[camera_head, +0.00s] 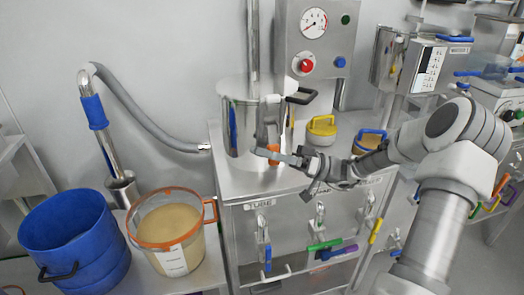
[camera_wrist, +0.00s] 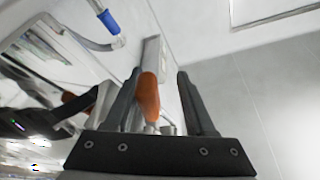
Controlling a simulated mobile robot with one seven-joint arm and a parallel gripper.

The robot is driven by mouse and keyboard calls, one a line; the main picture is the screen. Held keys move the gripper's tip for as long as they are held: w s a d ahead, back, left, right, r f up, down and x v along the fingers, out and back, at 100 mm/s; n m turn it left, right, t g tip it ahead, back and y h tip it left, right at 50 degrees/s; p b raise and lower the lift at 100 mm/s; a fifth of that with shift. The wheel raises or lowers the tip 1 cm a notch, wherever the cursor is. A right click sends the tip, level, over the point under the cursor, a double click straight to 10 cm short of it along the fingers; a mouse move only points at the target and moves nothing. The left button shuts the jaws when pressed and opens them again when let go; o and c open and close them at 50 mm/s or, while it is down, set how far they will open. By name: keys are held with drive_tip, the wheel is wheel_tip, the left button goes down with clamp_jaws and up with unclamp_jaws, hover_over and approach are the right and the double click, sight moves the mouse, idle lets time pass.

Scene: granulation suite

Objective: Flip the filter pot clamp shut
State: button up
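The filter pot (camera_head: 238,120) appears to be the shiny steel cylinder on the steel cabinet top. An orange clamp handle (camera_head: 273,152) shows at its right side, low down, partly hidden by my gripper (camera_head: 270,156). In the wrist view my gripper (camera_wrist: 160,75) is open, its two dark fingers apart. The orange handle (camera_wrist: 148,95) lies between them in the picture, closer to the left finger, with a gap to the right finger. I cannot tell whether a finger touches it. The clamp's latch parts are mostly hidden.
A gauge panel (camera_head: 314,60) stands behind the pot. A yellow-lidded pot (camera_head: 321,131) and a blue-handled pot (camera_head: 368,143) stand right of it, near my arm. A blue bucket (camera_head: 75,240) and an orange-rimmed tub (camera_head: 170,230) sit lower left. Latches line the cabinet front (camera_head: 290,225).

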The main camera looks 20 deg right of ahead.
drive_tip(key=s+d+p, duration=0.3)
drive_tip(key=d, duration=1.1)
drive_tip(key=shift+s+f, duration=0.15)
drive_tip(key=shift+f, duration=0.25)
